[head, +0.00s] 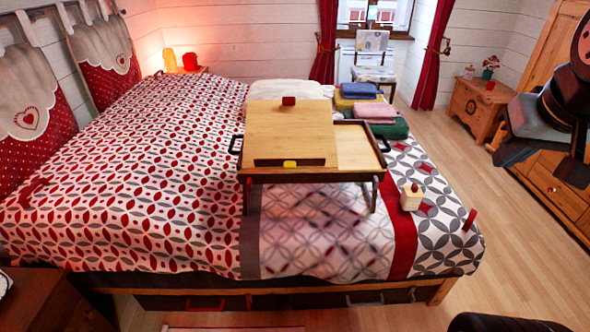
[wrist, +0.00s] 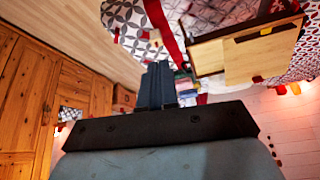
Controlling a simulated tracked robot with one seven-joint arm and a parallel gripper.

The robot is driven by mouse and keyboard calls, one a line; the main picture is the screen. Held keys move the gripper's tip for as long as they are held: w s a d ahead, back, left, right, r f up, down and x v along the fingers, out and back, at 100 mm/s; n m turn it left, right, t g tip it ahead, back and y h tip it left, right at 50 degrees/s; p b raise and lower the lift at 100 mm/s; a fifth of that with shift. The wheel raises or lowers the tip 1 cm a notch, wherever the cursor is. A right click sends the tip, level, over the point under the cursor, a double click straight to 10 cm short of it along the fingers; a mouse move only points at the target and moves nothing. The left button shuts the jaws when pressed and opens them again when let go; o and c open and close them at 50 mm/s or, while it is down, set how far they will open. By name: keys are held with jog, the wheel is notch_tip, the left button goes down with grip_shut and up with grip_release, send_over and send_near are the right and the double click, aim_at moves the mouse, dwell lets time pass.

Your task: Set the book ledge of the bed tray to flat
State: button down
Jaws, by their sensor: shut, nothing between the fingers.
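The bed tray (head: 358,150) stands on its legs on the bed's near right part. Its book ledge (head: 290,125) is a light wood board on the tray's left side. Its back edge appears raised above the tray's back rim, so the board looks tilted. A red knob (head: 289,101) is at its top edge and a yellow tab (head: 290,163) at its dark front lip. The ledge also shows in the wrist view (wrist: 268,52), turned over. My gripper (wrist: 158,83) is shut and empty, away from the tray; my arm shows at the head view's right edge.
Folded towels (head: 373,110) lie just behind the tray. A small cream box (head: 411,198) with a knob stands right of it. A wooden wardrobe (head: 535,80) is at the right. Open floor (head: 500,240) lies between bed and wardrobe.

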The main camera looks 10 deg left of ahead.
jog(key=w+a+f+n+y, duration=0.25)
jog(key=w+a, duration=0.35)
jog(key=w, duration=0.4)
jog(key=w+a+f+n+t, duration=0.1)
jog(key=w+a+f, duration=0.6)
jog(key=a+f, duration=0.2)
jog(key=w+a+f+n+t, duration=0.1)
jog(key=w+a+f+t, duration=0.1)
jog(key=w+a+f, duration=0.6)
jog(key=s+a+f+n+t+h, duration=0.1)
jog(key=a+f+n+t, duration=0.2)
jog(key=f, duration=0.4)
jog(key=s+a+f+n+t+h, duration=0.1)
jog(key=a+f+n+t+h, duration=0.1)
jog(key=a+f, duration=0.4)
jog(key=s+a+f+n+t+y, duration=0.3)
jog(key=s+n+t, duration=0.4)
jog(key=s+n, duration=0.3)
jog(key=shift+s+a+f+n+t+y, duration=0.25)
jog(key=shift+a+n+y, duration=0.3)
jog(key=shift+y, duration=0.7)
jog(key=shift+r, duration=0.1)
